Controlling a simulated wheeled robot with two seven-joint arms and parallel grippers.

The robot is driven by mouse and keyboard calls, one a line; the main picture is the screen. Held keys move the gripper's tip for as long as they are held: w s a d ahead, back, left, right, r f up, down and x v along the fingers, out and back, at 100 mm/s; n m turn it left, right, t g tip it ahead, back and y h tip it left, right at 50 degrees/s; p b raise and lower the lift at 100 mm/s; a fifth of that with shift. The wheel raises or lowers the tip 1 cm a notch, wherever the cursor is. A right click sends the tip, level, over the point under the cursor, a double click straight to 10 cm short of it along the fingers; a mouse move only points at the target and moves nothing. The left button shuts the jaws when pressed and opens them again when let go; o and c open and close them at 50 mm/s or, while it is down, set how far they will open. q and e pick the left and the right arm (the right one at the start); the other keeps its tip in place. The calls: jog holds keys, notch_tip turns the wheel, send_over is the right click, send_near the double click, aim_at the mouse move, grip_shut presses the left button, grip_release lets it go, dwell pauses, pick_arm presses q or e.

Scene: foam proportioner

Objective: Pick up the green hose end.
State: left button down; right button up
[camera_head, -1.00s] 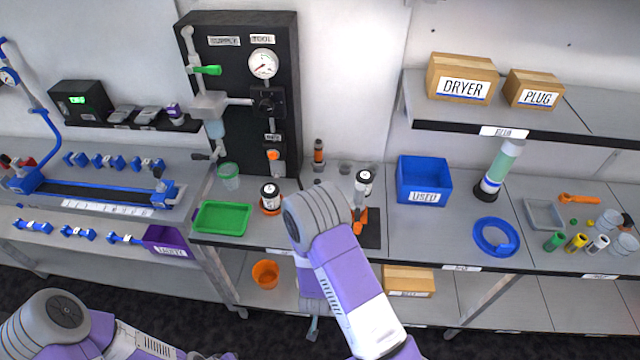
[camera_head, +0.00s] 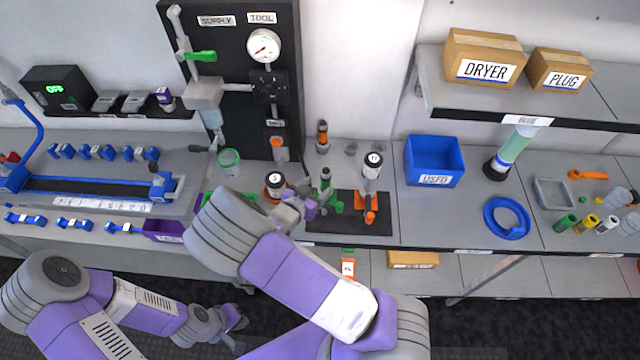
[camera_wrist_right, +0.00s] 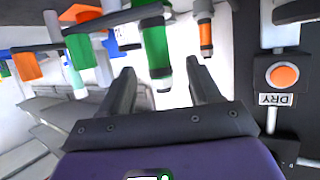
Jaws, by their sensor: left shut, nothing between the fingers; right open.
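In the right wrist view a green cylinder (camera_wrist_right: 157,45) with a pale tip shows between and beyond the open fingers of my right gripper (camera_wrist_right: 160,78). I cannot tell whether the fingers touch it. A green part (camera_head: 337,206) lies low beside it. My left gripper (camera_head: 236,320) is shut and empty, low in front of the bench.
Another orange-collared bottle (camera_head: 274,187) stands left of my right gripper. The blue USED bin (camera_head: 435,161) and blue hose ring (camera_head: 507,218) are to the right. The black gauge panel (camera_head: 232,130) stands behind.

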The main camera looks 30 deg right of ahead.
aim_at(329, 180)
jog(key=shift+s+f+b, duration=0.3)
jog(key=shift+s+f, duration=0.05)
jog(key=shift+f, duration=0.2)
jog(key=shift+w+d+f+b, duration=0.1)
jog(key=shift+w+f+b, duration=0.4)
jog(key=shift+f, duration=0.15)
jog(key=shift+w+d+f, duration=0.15)
jog(key=shift+w+d, duration=0.1)
jog(key=shift+d, duration=0.05)
jog(key=x, duration=0.6)
jog(key=shift+s+d+r+b, duration=0.15)
jog(key=shift+d+r+b, duration=0.1)
jog(key=shift+d+b, duration=0.15)
pick_arm(q)
notch_tip(329, 180, down, 3)
jog(key=shift+f, duration=0.1)
pick_arm(e)
jog(key=c, duration=1.1)
